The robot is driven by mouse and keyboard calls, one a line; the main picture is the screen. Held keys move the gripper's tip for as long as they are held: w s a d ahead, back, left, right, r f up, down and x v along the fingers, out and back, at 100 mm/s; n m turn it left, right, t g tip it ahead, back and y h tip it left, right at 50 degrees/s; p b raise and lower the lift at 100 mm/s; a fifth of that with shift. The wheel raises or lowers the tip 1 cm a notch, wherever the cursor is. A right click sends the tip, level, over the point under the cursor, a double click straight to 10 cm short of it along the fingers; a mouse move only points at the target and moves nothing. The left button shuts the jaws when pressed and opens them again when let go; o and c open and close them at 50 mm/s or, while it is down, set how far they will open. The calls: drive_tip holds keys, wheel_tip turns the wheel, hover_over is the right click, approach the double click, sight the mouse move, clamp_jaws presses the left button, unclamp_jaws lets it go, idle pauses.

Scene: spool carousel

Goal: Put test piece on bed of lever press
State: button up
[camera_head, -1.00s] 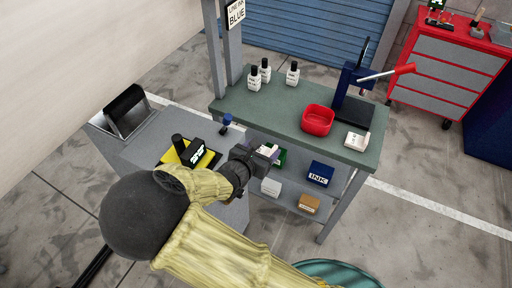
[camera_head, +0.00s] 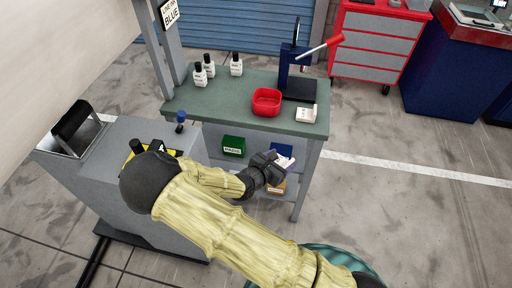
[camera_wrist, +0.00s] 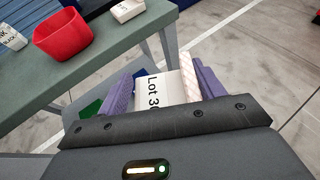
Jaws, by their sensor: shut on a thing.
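My gripper (camera_wrist: 157,90) is shut on a white piece (camera_wrist: 158,92) printed "Lot 3…", held between its purple fingers. The last characters of the print are hidden. In the head view my gripper (camera_head: 284,163) is in front of the bench's lower shelf, below the bench top and apart from it. The blue lever press (camera_head: 288,66) stands at the back right of the green bench top, with its red-handled lever raised to the right. Its dark bed (camera_head: 301,90) looks bare.
A red bin (camera_head: 266,102) and a small white block (camera_head: 306,113) sit on the bench (camera_head: 225,112) in front of the press. Several white bottles (camera_head: 236,64) stand at the back left. A green box (camera_head: 233,146) is on the shelf. Open floor lies right of the bench.

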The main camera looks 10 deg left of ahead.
drive_tip(key=s+d+f+m+g+h, duration=0.1)
drive_tip(key=d+f, duration=0.1)
drive_tip(key=d, duration=0.5)
drive_tip(key=d+f+m+g+h, duration=0.1)
drive_tip(key=d+f+m+h, duration=0.1)
drive_tip(key=d, duration=0.5)
drive_tip(key=shift+s+f+m+g, duration=0.3)
drive_tip(key=shift+s+f+g, duration=0.05)
drive_tip(key=shift+g, duration=0.05)
drive_tip(key=shift+d, duration=0.1)
